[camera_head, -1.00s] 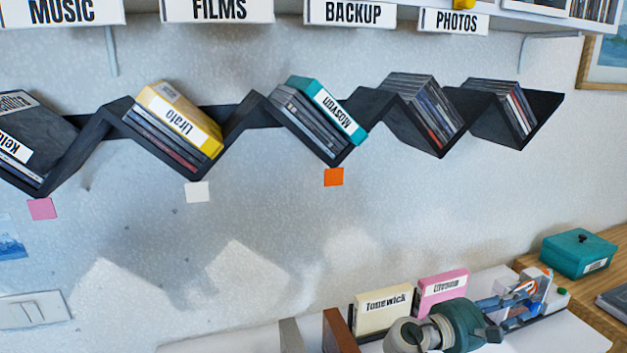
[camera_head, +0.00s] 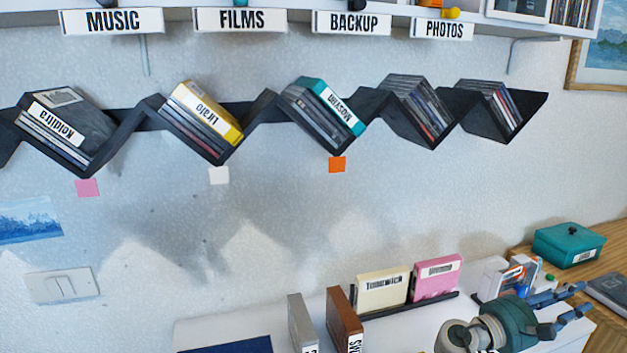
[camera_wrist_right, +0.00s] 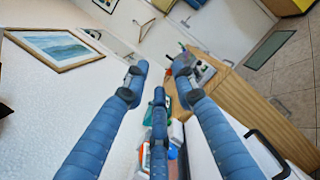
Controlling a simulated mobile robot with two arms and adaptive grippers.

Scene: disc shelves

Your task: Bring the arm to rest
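My right gripper (camera_head: 584,300) is at the lower right of the head view, above the white counter, with its blue fingers pointing right. In the right wrist view its fingers (camera_wrist_right: 161,76) are spread apart with nothing between them. It is open and empty. My left gripper is in neither view.
A zigzag shelf (camera_head: 262,108) on the wall holds several discs and cases. A cream case (camera_head: 382,291) and a pink case (camera_head: 436,278) stand in a dark rack. A teal box (camera_head: 568,245) sits on the wooden surface to the right. Brown and grey upright cases (camera_head: 343,312) stand left of the rack.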

